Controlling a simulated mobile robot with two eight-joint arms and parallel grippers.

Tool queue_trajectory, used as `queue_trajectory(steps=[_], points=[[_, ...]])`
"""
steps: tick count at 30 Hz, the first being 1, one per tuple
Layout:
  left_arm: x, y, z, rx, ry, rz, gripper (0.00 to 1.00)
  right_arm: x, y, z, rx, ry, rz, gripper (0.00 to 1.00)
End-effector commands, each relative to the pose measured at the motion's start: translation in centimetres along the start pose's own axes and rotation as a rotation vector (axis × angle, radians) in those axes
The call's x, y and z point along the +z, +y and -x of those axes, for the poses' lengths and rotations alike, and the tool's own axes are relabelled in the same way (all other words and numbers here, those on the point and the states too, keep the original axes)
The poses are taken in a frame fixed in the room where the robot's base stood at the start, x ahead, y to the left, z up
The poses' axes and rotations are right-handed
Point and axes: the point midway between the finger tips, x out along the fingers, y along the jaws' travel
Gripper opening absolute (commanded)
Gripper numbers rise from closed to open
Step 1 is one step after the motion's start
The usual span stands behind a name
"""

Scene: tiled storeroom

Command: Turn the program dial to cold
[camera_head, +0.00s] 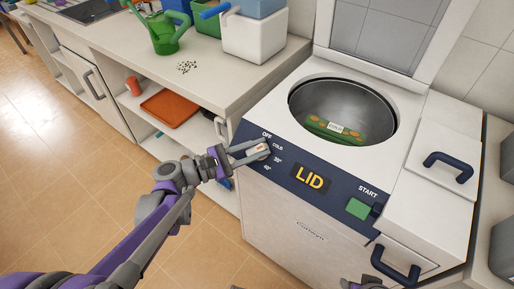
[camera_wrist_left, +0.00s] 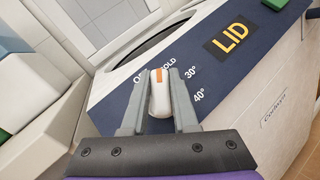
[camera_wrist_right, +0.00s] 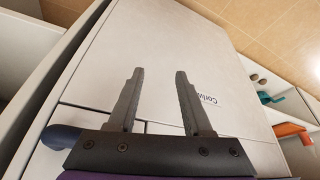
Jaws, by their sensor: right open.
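The program dial (camera_head: 256,152) is a white knob with an orange mark on the washer's dark blue panel (camera_head: 328,193). The labels OFF, COLD, 30° and 40° are printed around it. My left gripper (camera_head: 257,149) has its fingers closed in on both sides of the dial. In the left wrist view the dial (camera_wrist_left: 160,95) fills the gap between the fingertips. Its orange mark points toward the OFF and COLD labels, which the knob and a finger partly cover; I cannot tell exactly which. My right gripper (camera_wrist_right: 161,72) is open and empty in front of the washer's white front.
The washer's lid (camera_head: 395,35) stands open over the drum (camera_head: 350,101), which holds green and orange cloth with a tag. A green START button (camera_head: 359,208) sits at the panel's right. Dark handles (camera_head: 397,266) stick out at the right. A counter with a green watering can (camera_head: 165,33) is left.

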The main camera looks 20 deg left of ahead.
Motion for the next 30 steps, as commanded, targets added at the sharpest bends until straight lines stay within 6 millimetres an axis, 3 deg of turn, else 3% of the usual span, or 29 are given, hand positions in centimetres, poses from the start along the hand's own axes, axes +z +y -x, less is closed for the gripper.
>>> queue_trajectory(steps=[21,22,26,30], points=[[0.0,-0.1,0.0,-0.093,0.001,-0.074,0.00,-0.3,0.0,1.2,0.000,0.004,0.000,0.50],[0.0,-0.1,0.0,-0.093,0.001,-0.074,0.31,-0.3,0.0,1.2,0.000,0.004,0.000,0.50],[0.0,-0.1,0.0,-0.093,0.000,-0.073,0.54,-0.3,0.0,1.2,0.000,0.004,0.000,0.50],[0.0,-0.1,0.0,-0.093,0.000,-0.073,0.57,-0.3,0.0,1.2,0.000,0.004,0.000,0.50]])
